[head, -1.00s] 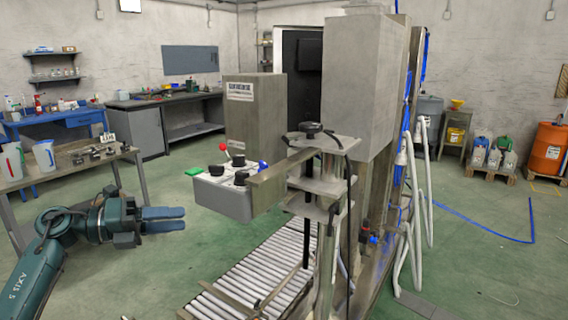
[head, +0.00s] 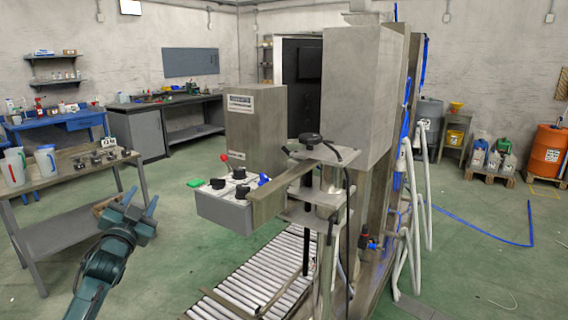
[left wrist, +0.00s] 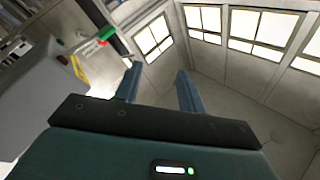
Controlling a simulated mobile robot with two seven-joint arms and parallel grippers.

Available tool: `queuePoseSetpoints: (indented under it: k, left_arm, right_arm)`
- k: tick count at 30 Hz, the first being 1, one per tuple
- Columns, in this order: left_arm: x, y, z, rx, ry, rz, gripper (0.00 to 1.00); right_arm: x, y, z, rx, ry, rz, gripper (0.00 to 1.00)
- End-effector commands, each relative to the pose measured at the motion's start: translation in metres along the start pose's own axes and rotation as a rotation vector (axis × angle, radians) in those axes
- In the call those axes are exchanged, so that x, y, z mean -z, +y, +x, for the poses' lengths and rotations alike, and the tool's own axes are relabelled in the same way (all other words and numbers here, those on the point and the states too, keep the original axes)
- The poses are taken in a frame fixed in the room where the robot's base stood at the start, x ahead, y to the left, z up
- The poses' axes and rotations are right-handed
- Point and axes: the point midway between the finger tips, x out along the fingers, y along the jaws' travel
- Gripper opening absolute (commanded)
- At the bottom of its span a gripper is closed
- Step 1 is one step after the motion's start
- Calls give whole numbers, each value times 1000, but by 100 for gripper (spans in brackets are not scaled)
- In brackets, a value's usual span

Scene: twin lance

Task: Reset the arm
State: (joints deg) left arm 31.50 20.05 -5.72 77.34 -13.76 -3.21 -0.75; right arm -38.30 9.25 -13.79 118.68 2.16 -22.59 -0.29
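My left arm rises from the bottom left of the head view, and its gripper (head: 141,200) points up and away, in front of the grey workbench (head: 68,232). The two blue fingers stand apart with nothing between them. In the left wrist view the same gripper (left wrist: 160,82) shows its two fingers spread against the far wall and bright windows. My right gripper is in neither view.
A grey control box (head: 225,208) with knobs and a red-tipped lever stands right of my left gripper, beside the filling machine (head: 360,90). A roller conveyor (head: 265,270) runs below. Jugs (head: 46,160) stand on the workbench. Green floor lies between.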

Motion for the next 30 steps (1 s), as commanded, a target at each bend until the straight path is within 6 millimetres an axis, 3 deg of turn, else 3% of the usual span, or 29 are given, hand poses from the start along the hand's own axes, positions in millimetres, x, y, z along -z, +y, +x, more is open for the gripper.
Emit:
queuePoseSetpoints:
  k: [6, 14, 17, 20, 24, 27, 30]
  left_arm:
    - [-59, 19, -10, -59, -329, -258, 40]
    - [-96, 107, -93, -194, -411, -282, 40]
    - [-106, 144, -137, -255, -445, -300, 40]
    - [-113, 183, -194, -325, -490, -328, 40]
    - [-111, 232, -289, -425, -564, -391, 40]
    - [-100, 255, -354, -483, -621, -444, 40]
    - [-86, 268, -406, -523, -671, -491, 40]
  right_arm:
    - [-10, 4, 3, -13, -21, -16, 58]
    - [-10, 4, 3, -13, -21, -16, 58]
    - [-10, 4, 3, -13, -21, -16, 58]
    - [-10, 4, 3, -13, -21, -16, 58]
    - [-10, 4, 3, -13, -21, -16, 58]
    - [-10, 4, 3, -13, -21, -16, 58]
    - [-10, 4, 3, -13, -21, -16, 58]
